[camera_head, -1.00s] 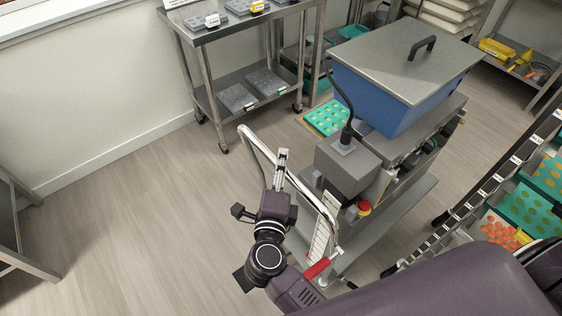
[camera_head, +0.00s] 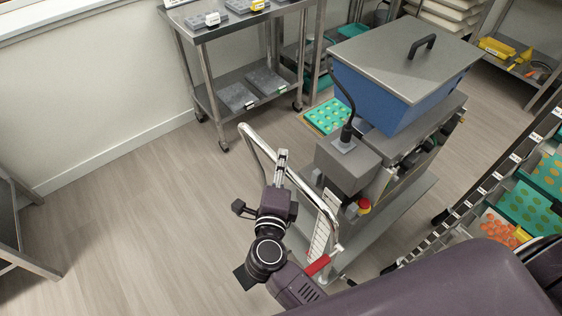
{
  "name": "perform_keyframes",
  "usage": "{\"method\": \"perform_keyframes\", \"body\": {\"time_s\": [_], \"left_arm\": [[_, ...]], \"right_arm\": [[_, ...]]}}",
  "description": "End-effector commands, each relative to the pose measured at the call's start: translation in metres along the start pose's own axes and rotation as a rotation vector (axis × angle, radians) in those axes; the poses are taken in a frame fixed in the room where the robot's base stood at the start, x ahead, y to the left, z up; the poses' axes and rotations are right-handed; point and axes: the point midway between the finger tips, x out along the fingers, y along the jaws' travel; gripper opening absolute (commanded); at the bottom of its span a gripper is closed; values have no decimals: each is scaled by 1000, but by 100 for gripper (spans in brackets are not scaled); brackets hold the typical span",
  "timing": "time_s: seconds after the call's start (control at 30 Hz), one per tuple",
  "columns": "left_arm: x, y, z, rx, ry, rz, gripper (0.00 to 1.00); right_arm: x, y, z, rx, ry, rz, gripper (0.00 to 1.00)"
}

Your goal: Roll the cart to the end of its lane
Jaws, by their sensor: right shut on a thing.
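The cart (camera_head: 404,215) stands right of the middle, with a grey base. It carries a blue hopper (camera_head: 375,98) under a grey lid with a black handle, and a grey control box (camera_head: 347,165) with a black cable. Its chrome push handle (camera_head: 258,148) faces me, with a red piece (camera_head: 317,265) at its lower end. My right gripper (camera_head: 282,160) is shut on the top bar of the push handle. The fingers' far side is hidden. My left gripper is not in view.
A steel shelf table (camera_head: 247,28) with grey trays stands behind the cart. A green mould tray (camera_head: 327,116) is low behind the cart. A rack (camera_head: 485,185) with coloured trays stands close on the right. Another steel table (camera_head: 14,262) is at far left. Floor (camera_head: 130,220) at left is clear.

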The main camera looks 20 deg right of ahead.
Motion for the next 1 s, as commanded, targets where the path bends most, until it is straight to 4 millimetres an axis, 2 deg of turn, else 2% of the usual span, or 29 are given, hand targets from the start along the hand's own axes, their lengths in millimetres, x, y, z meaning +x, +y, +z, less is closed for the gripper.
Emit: {"method": "perform_keyframes", "body": {"time_s": [0.17, 0.4, 0.73, 0.77, 0.8, 0.9, 1.0], "left_arm": [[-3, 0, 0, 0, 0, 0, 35], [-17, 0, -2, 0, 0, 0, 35], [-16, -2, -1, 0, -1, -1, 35], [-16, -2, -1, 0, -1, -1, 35], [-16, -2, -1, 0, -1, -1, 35], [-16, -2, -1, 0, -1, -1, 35], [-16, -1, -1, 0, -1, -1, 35]], "right_arm": [[1, 0, -2, -1, 0, 3, 0], [15, -7, -17, -4, 5, -1, 0], [20, -8, -22, -2, 10, -8, 0], [20, -8, -22, -2, 10, -8, 19], [20, -8, -21, -1, 9, -7, 23], [19, -7, -20, -1, 6, -5, 34], [18, -6, -19, -1, 4, -3, 35]]}}
